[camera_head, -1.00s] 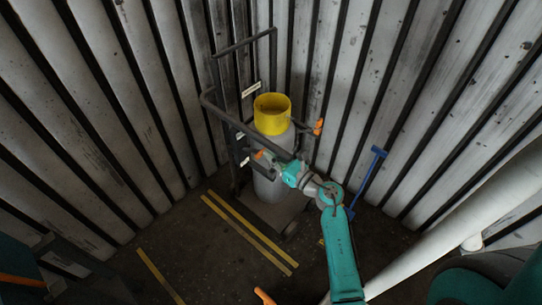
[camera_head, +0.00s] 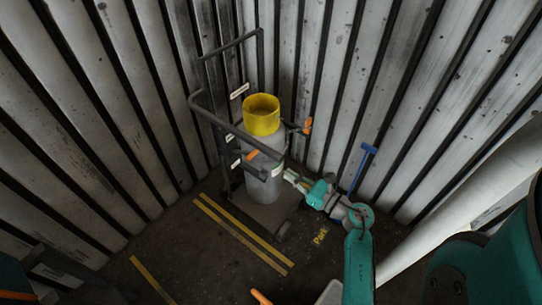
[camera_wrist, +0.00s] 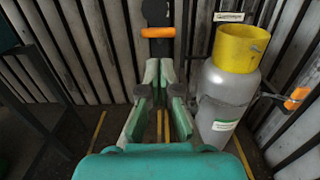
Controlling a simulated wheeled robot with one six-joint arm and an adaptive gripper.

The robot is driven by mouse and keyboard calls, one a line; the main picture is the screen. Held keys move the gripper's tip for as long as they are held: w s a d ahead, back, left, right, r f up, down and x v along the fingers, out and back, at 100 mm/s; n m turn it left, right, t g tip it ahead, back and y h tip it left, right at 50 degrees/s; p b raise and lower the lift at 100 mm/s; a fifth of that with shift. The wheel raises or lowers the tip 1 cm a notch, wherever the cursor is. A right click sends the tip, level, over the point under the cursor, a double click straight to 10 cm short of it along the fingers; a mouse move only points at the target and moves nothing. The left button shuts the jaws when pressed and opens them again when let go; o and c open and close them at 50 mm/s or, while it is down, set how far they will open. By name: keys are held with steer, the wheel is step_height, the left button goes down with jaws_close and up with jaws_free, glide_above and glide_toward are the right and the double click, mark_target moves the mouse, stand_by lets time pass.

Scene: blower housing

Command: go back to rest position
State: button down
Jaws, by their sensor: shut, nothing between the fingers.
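My gripper (camera_head: 290,176) is at the end of my teal arm, to the right of the grey cylinder (camera_head: 264,182) with the yellow collar (camera_head: 262,114). In the wrist view my gripper (camera_wrist: 160,76) has its two pale green fingers drawn together, with nothing held between them. The grey cylinder (camera_wrist: 221,92) and its yellow collar (camera_wrist: 240,47) stand upright to the right of the fingers there. In the head view the gripper's tip lies close to the cylinder's right side; whether it touches cannot be told.
A dark trolley frame (camera_head: 205,103) stands around the cylinder. An orange grip (camera_wrist: 157,32) shows beyond my fingers. A blue T-shaped bar (camera_head: 362,166) leans at the ribbed wall. A thick white pipe (camera_head: 460,205) runs on the right. Yellow lines (camera_head: 240,232) mark the floor, which is clear there.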

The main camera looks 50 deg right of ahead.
steer(key=shift+s, duration=0.1)
steer(key=s+a+r+m+t+h, duration=0.1)
steer(key=s+a+r+m+t, duration=0.2)
steer(key=a+m, duration=0.55)
steer(key=s+a+r+m+h, duration=0.1)
steer(key=s+a+r+m, duration=0.3)
steer(key=a+m, duration=0.5)
steer(key=s+a+f+m+g, duration=0.1)
steer(key=s+a+m+g, duration=0.2)
steer(key=s+m, duration=0.5)
steer(key=s+a+f+m+g+y, duration=0.1)
steer(key=s+a+f+m+g, duration=0.1)
steer(key=s+m, duration=0.7)
steer(key=shift+s+a+m+g, duration=0.25)
steer(key=shift+a+m+g, duration=0.65)
steer(key=shift+a, duration=0.25)
